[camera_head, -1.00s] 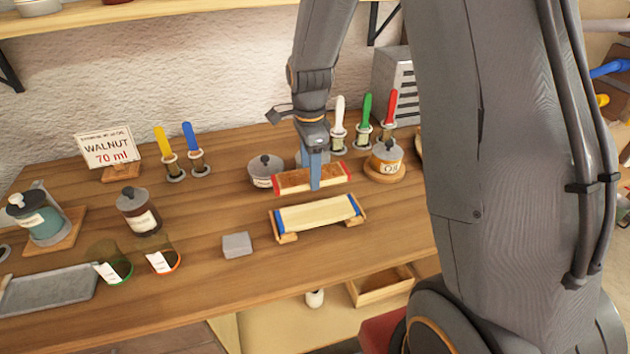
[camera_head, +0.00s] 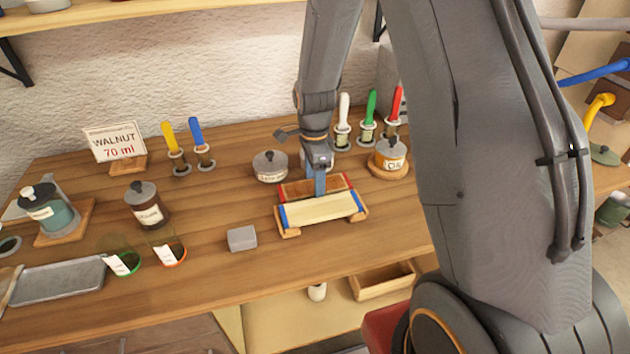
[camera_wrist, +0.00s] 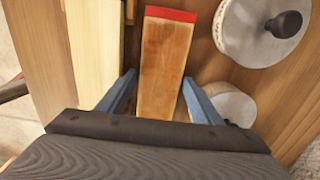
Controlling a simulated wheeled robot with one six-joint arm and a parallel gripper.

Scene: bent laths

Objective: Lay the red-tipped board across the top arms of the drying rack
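The red-tipped board (camera_head: 296,188) has a brown face and red ends. It is in my gripper (camera_head: 320,190), close behind the pale blue-tipped board (camera_head: 322,208). In the wrist view the red-tipped board (camera_wrist: 163,60) lies between my two blue fingers, whose tips meet its edges. The drying rack (camera_head: 290,232) shows as light wooden end pieces under and beside the blue-tipped board. Its top arms are mostly hidden, and I cannot tell whether the red-tipped board touches them.
A lidded grey pot (camera_head: 270,167) stands behind left, and an oil pot (camera_head: 390,158) behind right. Upright brushes (camera_head: 368,115) stand at the back. A grey block (camera_head: 242,238) lies front left. The bench between block and dark jar (camera_head: 146,205) is mostly clear.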

